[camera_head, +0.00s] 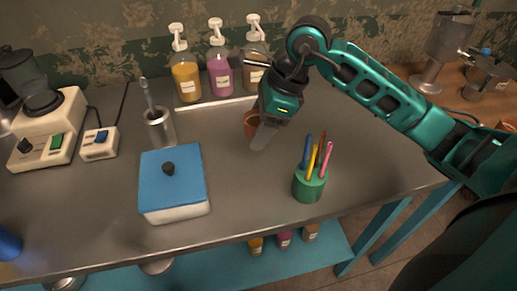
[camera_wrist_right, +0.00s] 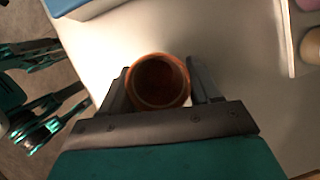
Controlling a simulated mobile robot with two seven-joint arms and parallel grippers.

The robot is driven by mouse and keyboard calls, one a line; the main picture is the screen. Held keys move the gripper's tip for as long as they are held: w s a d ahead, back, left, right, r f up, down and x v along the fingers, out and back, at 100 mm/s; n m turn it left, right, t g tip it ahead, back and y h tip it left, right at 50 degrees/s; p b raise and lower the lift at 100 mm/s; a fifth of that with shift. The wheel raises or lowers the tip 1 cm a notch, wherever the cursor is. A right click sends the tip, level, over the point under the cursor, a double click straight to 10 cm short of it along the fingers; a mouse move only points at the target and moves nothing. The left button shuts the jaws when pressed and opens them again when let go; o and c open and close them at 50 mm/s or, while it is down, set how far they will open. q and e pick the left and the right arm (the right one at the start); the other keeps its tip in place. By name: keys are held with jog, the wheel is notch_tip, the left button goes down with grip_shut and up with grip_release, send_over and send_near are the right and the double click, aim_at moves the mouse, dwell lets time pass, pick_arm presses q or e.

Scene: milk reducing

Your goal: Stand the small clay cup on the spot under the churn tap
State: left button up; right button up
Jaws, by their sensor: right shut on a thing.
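The small clay cup (camera_head: 251,123) is reddish brown and shows partly behind my right gripper (camera_head: 262,138), over the middle of the grey table. In the right wrist view the cup (camera_wrist_right: 158,82) sits upright between the two fingers of my right gripper (camera_wrist_right: 160,88), its round mouth facing the camera. The gripper is shut on it. I cannot tell whether the cup touches the table. A steel vessel on a stand (camera_head: 447,40) is at the upper right; I cannot tell whether it is the churn, and no tap is clear. My left gripper is not in view.
A green pen holder (camera_head: 309,186) stands right of the gripper. A blue-lidded white box (camera_head: 175,211) and a steel utensil pot (camera_head: 160,128) are to the left. Several pump bottles (camera_head: 218,75) line the back. A steel pot (camera_head: 487,76) stands at far right.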

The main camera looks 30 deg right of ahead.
jog(key=shift+f, duration=3.4)
jog(key=shift+f+b, duration=0.2)
jog(key=shift+b, duration=0.15)
jog(key=o, duration=1.1)
jog(key=shift+r, duration=0.15)
